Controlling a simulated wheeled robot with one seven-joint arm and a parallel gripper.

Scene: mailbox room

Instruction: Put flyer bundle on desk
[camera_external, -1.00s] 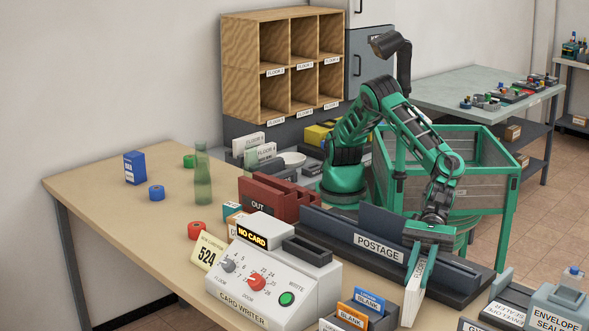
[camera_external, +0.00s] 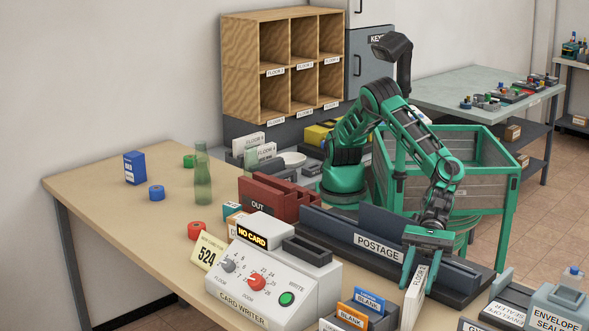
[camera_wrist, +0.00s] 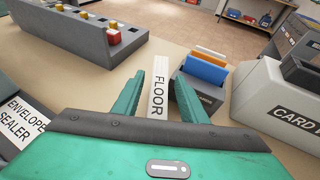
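My gripper (camera_external: 420,278) is low over the front of the desk, its fingers on either side of a white upright piece marked FLOOR (camera_external: 413,300). The wrist view shows my gripper (camera_wrist: 158,102) open, with a gap between each finger and the white piece (camera_wrist: 159,88). I cannot tell whether this piece is the flyer bundle; no label reads flyer. The desk (camera_external: 110,195) has a tan top. The foot of the white piece is partly hidden, so its contact with the desk is unclear.
Close by are the POSTAGE rack (camera_external: 375,248), the card writer (camera_external: 270,280), a BLANK card holder (camera_external: 350,318) and the envelope sealer (camera_external: 556,305). A green bottle (camera_external: 202,175) stands on the desk's left part, with free room in front of it.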

